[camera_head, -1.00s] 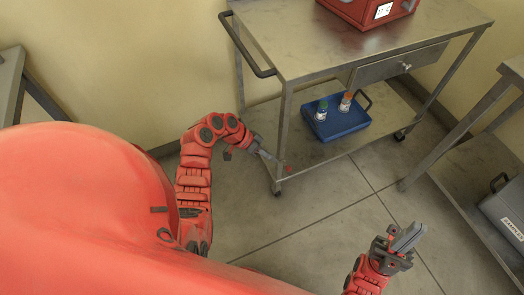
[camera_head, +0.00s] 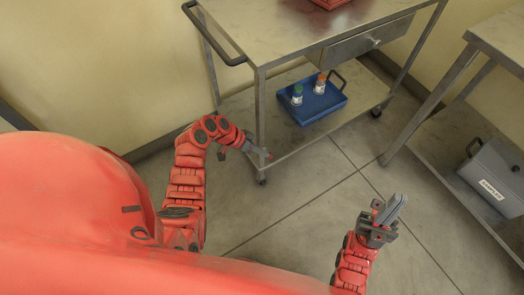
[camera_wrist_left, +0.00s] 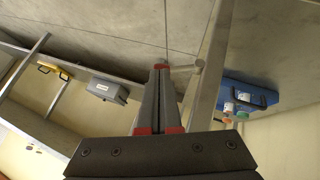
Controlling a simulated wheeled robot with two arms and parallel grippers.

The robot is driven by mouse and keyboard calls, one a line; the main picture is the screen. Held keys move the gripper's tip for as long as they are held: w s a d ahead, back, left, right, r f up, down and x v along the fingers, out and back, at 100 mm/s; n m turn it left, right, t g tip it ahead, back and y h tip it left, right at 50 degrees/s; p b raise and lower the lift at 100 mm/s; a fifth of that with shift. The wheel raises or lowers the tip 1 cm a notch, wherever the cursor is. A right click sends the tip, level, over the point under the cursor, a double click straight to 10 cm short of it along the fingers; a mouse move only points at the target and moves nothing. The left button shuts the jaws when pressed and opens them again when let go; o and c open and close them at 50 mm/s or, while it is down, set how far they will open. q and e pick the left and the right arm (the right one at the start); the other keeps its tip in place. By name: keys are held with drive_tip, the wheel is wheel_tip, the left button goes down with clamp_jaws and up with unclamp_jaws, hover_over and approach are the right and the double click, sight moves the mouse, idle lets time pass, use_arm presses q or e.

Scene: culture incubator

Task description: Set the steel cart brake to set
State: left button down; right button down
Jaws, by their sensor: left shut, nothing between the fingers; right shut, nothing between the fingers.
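The steel cart (camera_head: 285,25) stands in front of me, its near left leg ending in a caster (camera_head: 262,180). My left gripper (camera_head: 268,155) is shut and empty, low beside that leg. In the left wrist view, its closed red-tipped fingers (camera_wrist_left: 160,67) are close beside a short grey lever (camera_wrist_left: 186,68) by the cart's lower edge (camera_wrist_left: 208,85). This looks like the brake lever; I cannot tell whether they touch or how the brake is set. In the head view the lever is hard to make out. My right gripper (camera_head: 396,208) is shut and empty, away from the cart.
A blue tray (camera_head: 318,108) with small bottles sits on the cart's lower shelf. A black push handle (camera_head: 215,35) sticks out at the cart's left. Another steel table (camera_head: 500,40) stands at right, with a grey case (camera_head: 490,185) below. Floor between is clear.

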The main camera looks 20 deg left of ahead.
use_arm(q)
drive_tip(key=shift+s+d+f+y, duration=0.15)
drive_tip(key=shift+d+f+y, duration=0.05)
drive_tip(key=shift+y, duration=0.1)
drive_tip(key=t+y+b, duration=0.1)
drive_tip(key=d+f+m+t+y, duration=0.1)
drive_tip(key=s+f+m+t+y+b, duration=0.1)
drive_tip(key=y, duration=0.1)
drive_tip(key=shift+d+f+b, duration=0.2)
drive_tip(key=shift+f+b, duration=0.05)
drive_tip(key=shift+b, duration=0.05)
idle(0.3)
drive_tip(key=shift+r+p, duration=0.45)
drive_tip(key=shift+r, duration=0.35)
